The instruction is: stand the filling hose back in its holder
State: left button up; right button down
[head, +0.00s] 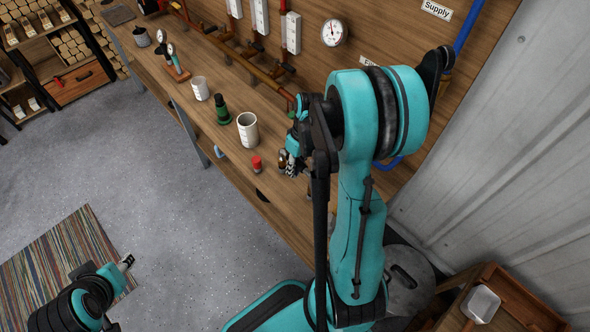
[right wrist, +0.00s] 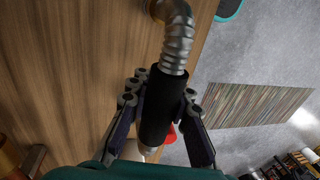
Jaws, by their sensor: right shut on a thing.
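The filling hose has a black sleeve (right wrist: 155,118) and a ribbed metal neck (right wrist: 177,45) in the right wrist view. My right gripper (right wrist: 160,98) is shut on the black sleeve, with one finger on each side. In the head view my right gripper (head: 292,163) is over the workbench, partly hidden by my arm, and the hose is mostly hidden. I cannot pick out the hose's holder for sure in either view. My left gripper (head: 127,262) is at the lower left of the head view, away from the bench; its jaws are too small to judge.
On the wooden bench (head: 190,120) stand a red-topped item (head: 256,163), a white mug (head: 248,131), a green bottle (head: 222,110) and another white cup (head: 200,88). Pipes and a gauge (head: 334,33) are on the back wall. The floor (head: 130,160) before the bench is open.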

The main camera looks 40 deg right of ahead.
aim_at(298, 160)
jog(key=shift+f+b, duration=0.55)
jog(key=shift+f, duration=0.1)
jog(key=c, duration=1.3)
grip_release()
jog(key=shift+p+v, duration=2.25)
jog(key=shift+v, duration=0.8)
